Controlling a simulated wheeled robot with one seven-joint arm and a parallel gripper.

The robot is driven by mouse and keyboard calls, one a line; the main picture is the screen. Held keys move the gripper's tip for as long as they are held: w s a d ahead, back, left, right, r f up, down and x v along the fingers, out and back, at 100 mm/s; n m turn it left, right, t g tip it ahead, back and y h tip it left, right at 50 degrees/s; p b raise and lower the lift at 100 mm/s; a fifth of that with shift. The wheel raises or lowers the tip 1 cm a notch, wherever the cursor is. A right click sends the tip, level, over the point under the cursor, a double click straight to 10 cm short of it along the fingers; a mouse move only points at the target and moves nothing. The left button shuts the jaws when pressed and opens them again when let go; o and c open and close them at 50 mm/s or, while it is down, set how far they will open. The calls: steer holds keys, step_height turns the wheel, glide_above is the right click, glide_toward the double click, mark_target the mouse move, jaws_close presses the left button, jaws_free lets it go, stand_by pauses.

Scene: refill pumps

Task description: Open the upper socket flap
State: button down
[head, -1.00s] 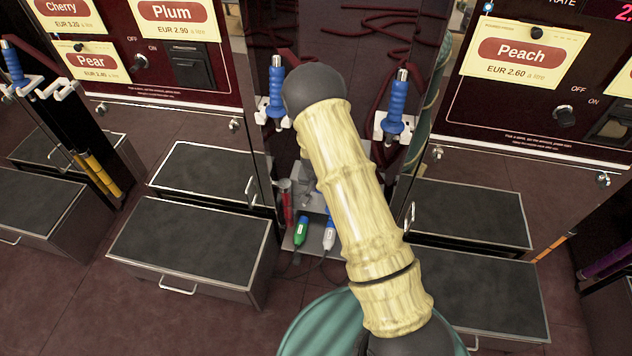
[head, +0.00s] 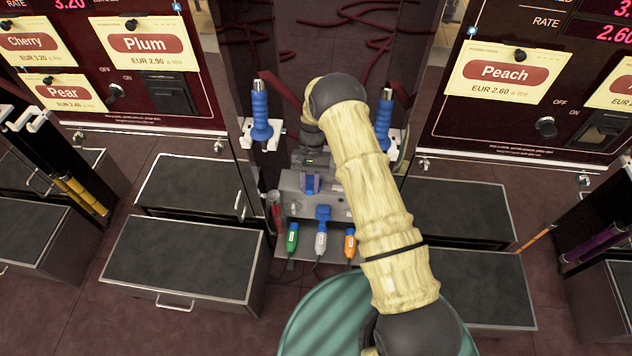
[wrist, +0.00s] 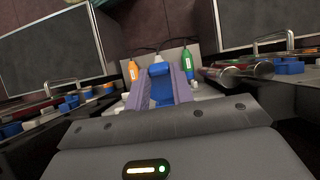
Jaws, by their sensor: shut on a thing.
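My gripper (head: 312,187) points down at a grey socket unit (head: 338,205) between the two pump cabinets. In the wrist view its two lilac fingers (wrist: 161,84) stand close on either side of a dark blue piece, which looks like the upper socket flap (wrist: 162,94); they are shut on it. A brighter blue part (wrist: 159,70) lies just beyond the fingertips; in the head view a blue part (head: 323,213) sits above the grey-white plug (head: 320,242). The flap's hinge and the socket behind it are hidden, so I cannot tell how far it is raised.
A green plug (head: 292,238) and an orange plug (head: 350,243) hang below the unit with cables. Blue-handled nozzles (head: 260,115) (head: 383,122) flank my arm. Dark-topped steps (head: 185,255) stand left and right. A red cylinder (head: 275,210) is close left.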

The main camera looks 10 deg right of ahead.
steer(key=shift+w, duration=0.15)
stand_by(0.4)
steer(key=c, duration=1.2)
jaws_free()
steer(key=shift+r, duration=0.1)
steer(key=v, duration=1.7)
steer(key=shift+w+d+p, duration=0.25)
steer(key=shift+w+p, duration=0.05)
steer(key=shift+w, duration=0.05)
